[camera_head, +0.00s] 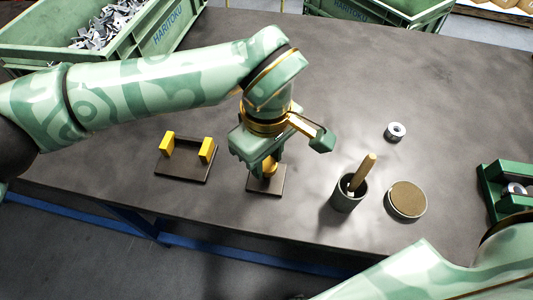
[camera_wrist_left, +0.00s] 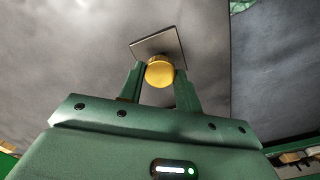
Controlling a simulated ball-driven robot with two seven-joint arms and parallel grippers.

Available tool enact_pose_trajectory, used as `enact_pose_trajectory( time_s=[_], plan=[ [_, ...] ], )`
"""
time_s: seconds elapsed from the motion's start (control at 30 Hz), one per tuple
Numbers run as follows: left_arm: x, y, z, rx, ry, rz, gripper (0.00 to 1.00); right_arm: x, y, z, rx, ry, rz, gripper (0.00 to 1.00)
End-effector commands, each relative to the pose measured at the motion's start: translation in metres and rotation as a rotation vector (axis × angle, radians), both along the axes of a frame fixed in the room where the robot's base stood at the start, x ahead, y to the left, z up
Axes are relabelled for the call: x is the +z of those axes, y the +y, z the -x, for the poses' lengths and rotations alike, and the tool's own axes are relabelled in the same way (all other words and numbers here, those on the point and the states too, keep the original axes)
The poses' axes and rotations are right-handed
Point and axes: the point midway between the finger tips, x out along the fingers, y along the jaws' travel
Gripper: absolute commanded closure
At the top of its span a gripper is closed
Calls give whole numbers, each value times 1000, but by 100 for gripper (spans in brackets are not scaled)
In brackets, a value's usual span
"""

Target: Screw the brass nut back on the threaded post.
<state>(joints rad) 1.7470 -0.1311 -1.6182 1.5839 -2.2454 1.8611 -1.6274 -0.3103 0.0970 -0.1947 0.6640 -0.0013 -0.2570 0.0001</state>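The brass nut (camera_wrist_left: 160,73) is a round gold piece between the fingertips of my left gripper in the left wrist view. In the head view, brass shows low at my left gripper (camera_head: 265,157), above a small dark square base plate (camera_head: 277,186); the plate's edge also shows in the left wrist view (camera_wrist_left: 150,46). The left fingers stand on both sides of the nut and appear to touch it. The threaded post is hidden behind the nut and gripper. My right arm comes in at lower right, with its gripper out of view.
A dark plate with two yellow uprights (camera_head: 187,171) stands to the left. A dark cup (camera_head: 346,196) with a wooden handle, a round brown-topped disc (camera_head: 406,200), a metal ring (camera_head: 396,132) and a green rack (camera_head: 491,185) are to the right. Green crates (camera_head: 160,45) stand behind.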

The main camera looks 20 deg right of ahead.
Motion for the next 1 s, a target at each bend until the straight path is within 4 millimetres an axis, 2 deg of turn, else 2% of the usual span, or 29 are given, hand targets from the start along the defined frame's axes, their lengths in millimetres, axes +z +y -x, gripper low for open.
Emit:
enact_pose_trajectory(
  time_s=[0.13, 0.5, 1.0],
  plan=[
    [0, 0, -1, -56, -4, 0, 89, -1, 4, 1, -3, 2, -4, 35],
    [-2, 0, -1, -595, -3, -1, 89, -9, 9, 7, -6, 15, -11, 35],
    [-2, -1, -1, -1201, -1, -2, 89, -18, 6, 11, -4, 26, -8, 35]
  ],
)
